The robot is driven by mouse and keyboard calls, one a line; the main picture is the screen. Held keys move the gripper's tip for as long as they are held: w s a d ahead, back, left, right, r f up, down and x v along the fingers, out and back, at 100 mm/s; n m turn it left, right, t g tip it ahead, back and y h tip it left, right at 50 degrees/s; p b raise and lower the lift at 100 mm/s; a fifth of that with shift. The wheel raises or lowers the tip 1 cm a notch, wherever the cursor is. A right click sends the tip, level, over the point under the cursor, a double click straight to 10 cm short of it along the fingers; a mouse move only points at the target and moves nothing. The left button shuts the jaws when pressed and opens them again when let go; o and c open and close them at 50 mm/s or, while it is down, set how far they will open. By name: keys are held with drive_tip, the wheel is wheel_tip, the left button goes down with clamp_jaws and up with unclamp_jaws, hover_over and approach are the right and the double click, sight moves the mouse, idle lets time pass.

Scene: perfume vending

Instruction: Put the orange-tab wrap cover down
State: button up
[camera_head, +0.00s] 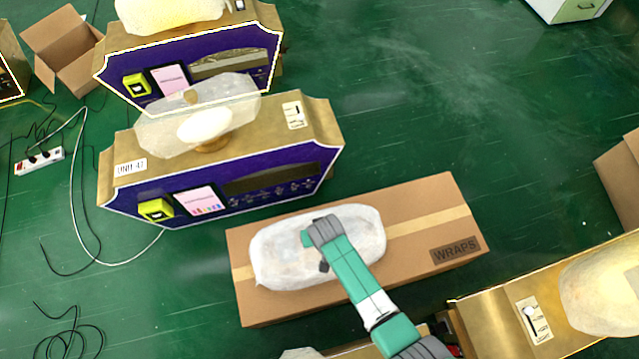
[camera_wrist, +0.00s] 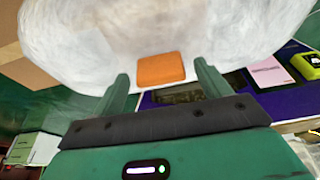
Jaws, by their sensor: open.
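The wrap cover (camera_head: 283,262) is a whitish, cloudy, rounded shell lying over the top of the cardboard box marked WRAPS (camera_head: 410,215). I cannot tell if its whole rim touches the box. In the wrist view the cover (camera_wrist: 90,35) fills the top, and its orange tab (camera_wrist: 160,69) sits between the two fingers. My gripper (camera_wrist: 161,72) is open, with a finger on each side of the tab and gaps beside it. In the head view my gripper (camera_head: 312,252) is over the cover's middle, and the tab is hidden there.
A purple-fronted gold vending unit (camera_head: 225,185) with a cloudy cover on top stands behind the box at left, and a similar unit (camera_head: 190,65) stands beyond it. Another gold unit (camera_head: 500,310) is at lower right. Green floor (camera_head: 440,90) is clear at upper right.

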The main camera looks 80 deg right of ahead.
drive_tip(key=p+v, duration=0.6)
drive_tip(key=v, duration=0.6)
drive_tip(key=shift+r, duration=0.1)
